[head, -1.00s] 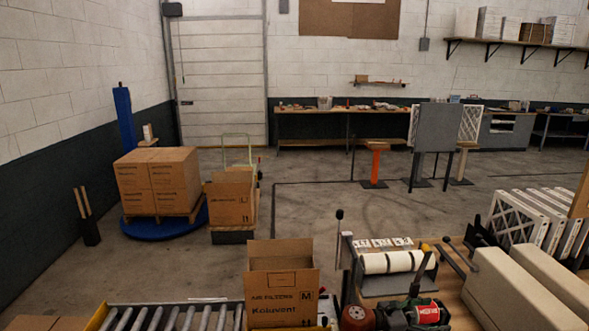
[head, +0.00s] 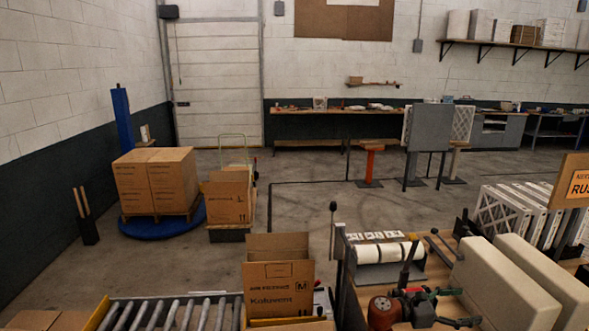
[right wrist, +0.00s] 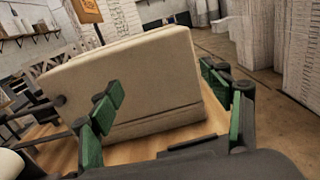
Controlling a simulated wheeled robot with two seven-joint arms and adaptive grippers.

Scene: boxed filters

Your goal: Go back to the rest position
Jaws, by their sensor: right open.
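My right gripper (head: 441,307) shows at the bottom of the head view, over the wooden bench beside the beige boxes. In the right wrist view, its green-padded fingers (right wrist: 165,108) stand wide apart with nothing held between them. A long beige box (right wrist: 150,80) lies beyond the fingers; I cannot tell whether they touch it. The same kind of beige block (head: 500,285) lies right of my gripper in the head view. My left gripper is not seen.
An open carton (head: 278,285) marked M stands at the end of the roller conveyor (head: 165,312). Pleated filters (head: 500,217) stand at right.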

